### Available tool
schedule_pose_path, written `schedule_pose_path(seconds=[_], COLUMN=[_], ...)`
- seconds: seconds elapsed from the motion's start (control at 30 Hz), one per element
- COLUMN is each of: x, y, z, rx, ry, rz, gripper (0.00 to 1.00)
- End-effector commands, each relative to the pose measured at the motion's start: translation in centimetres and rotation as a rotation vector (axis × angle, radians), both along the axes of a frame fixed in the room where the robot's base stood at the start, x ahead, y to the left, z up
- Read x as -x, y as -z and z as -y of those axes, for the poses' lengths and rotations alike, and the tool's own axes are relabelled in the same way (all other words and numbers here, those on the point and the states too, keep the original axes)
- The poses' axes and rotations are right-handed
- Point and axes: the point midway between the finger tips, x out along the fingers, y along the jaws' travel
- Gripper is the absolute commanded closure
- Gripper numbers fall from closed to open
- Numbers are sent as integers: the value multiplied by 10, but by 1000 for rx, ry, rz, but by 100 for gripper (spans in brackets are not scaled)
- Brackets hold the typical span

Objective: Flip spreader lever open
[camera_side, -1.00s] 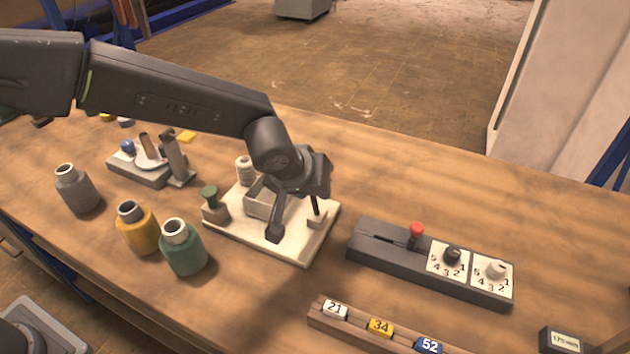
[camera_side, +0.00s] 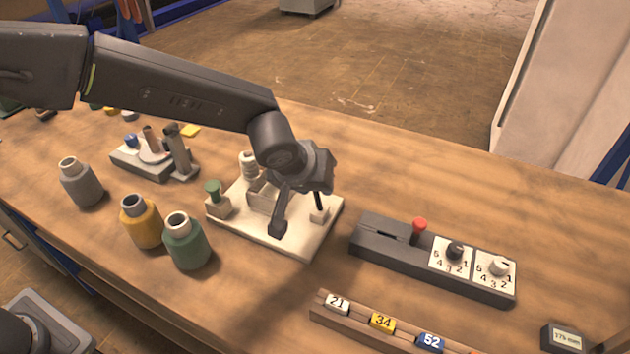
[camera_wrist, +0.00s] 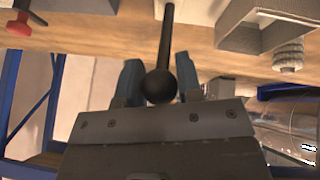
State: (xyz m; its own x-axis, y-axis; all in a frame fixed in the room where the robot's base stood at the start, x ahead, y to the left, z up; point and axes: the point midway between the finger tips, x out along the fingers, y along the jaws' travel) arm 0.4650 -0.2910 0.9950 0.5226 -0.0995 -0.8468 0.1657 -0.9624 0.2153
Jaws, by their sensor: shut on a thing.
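The spreader lever is a thin black rod with a round ball knob (camera_wrist: 158,85) in the wrist view. In the side view its dark rod (camera_side: 320,201) stands on a small block at the right of a cream base plate (camera_side: 298,246). My gripper (camera_wrist: 160,88) is shut on the lever, with one finger on each side of the knob. In the side view my gripper (camera_side: 299,218) hangs over the plate, and one dark finger shows in front. The far finger and the knob are hidden there.
The plate also carries an open grey box (camera_side: 262,196), a green-topped post (camera_side: 215,198) and a white ribbed part (camera_side: 249,164). A dark slider panel with a red knob (camera_side: 419,224) stands to the right. Grey, yellow and green bottles (camera_side: 187,244) stand to the left.

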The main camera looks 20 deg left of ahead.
Motion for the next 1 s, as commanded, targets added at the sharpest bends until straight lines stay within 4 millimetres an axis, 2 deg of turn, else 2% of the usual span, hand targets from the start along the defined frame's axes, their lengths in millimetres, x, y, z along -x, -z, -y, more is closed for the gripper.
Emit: schedule_pose_path(seconds=[0.3, 0.33, 0.6, 0.87, 1.0], x=[3, 3, 1, 1, 8], y=[4, 4, 2, 0, -12], z=[2, 2, 1, 0, -1], rx=[-2, -2, -2, 0, 1], ry=[2, 2, 1, 1, 2], rz=[-9, -9, -4, -2, 1], gripper=[100, 66, 42, 42, 42])
